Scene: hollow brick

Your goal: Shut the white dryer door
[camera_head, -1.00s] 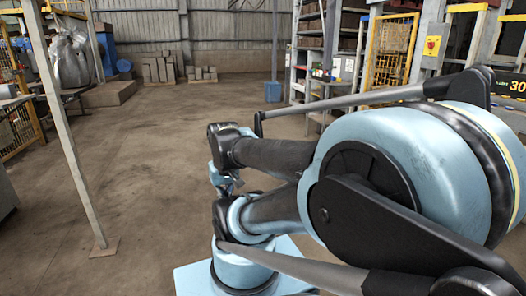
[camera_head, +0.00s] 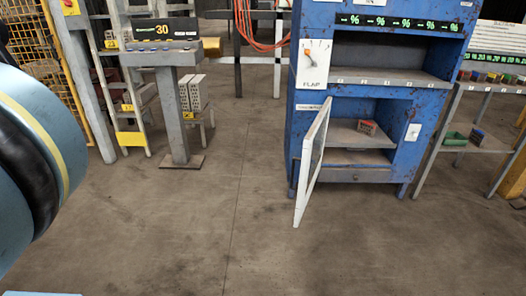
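A white framed door (camera_head: 313,165) with a glass-like pane stands open at the left side of a blue cabinet (camera_head: 298,75). It juts out toward me over the floor. Behind it the lower compartment shows a shelf (camera_head: 350,134) with a small reddish brick-like block (camera_head: 367,127) on it. A white panel marked FLAP (camera_head: 314,64) is above the door. My gripper is not in view; only a light-blue and black part of my arm shows at the left edge.
A grey pedestal with a 30 display (camera_head: 170,110) and a metal ladder stand at the left. A rack with coloured blocks (camera_head: 480,88) stands right of the cabinet. The concrete floor in front of the cabinet is clear.

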